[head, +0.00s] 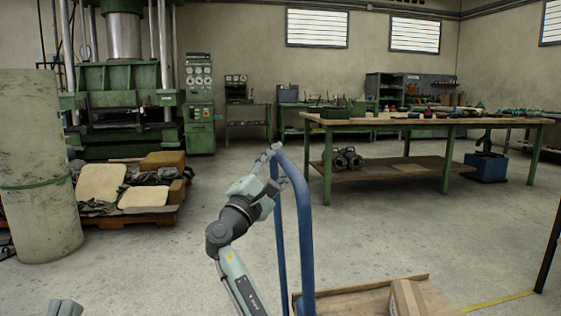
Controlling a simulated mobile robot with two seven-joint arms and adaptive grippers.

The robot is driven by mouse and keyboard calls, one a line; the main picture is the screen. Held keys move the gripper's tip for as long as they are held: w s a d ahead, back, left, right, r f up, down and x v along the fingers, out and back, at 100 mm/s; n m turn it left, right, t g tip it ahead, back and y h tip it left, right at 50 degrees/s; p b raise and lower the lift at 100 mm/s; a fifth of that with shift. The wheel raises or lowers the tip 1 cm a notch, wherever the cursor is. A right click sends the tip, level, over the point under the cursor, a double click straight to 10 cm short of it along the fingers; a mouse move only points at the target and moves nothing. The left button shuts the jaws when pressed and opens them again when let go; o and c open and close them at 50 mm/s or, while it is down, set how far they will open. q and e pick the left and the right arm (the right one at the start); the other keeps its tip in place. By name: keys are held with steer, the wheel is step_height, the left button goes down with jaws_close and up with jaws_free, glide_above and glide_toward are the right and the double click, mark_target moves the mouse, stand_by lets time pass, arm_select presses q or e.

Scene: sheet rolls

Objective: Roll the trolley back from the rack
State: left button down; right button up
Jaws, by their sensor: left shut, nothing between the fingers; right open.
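The trolley has a tall blue tubular push handle (303,232) and a wooden deck (350,303) at the bottom of the head view. A cardboard box (407,298) stands on the deck. My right gripper (277,165) is open at the upper part of the handle, its fingers close around or beside the tube; I cannot tell whether they touch it. My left gripper (65,307) shows only in part at the bottom left edge, shut and empty, well away from the trolley. No rack is clearly recognisable; a dark post (549,245) stands at the right edge.
A large upright roll (38,170) with a green band stands at the left. Behind it is a pallet (130,217) with sacks and boxes. A green workbench (425,122) stands beyond the trolley. Yellow tape (497,301) marks the floor at right. The middle floor is clear.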

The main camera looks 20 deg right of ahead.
steer(key=v, duration=1.1)
steer(key=shift+a, duration=0.2)
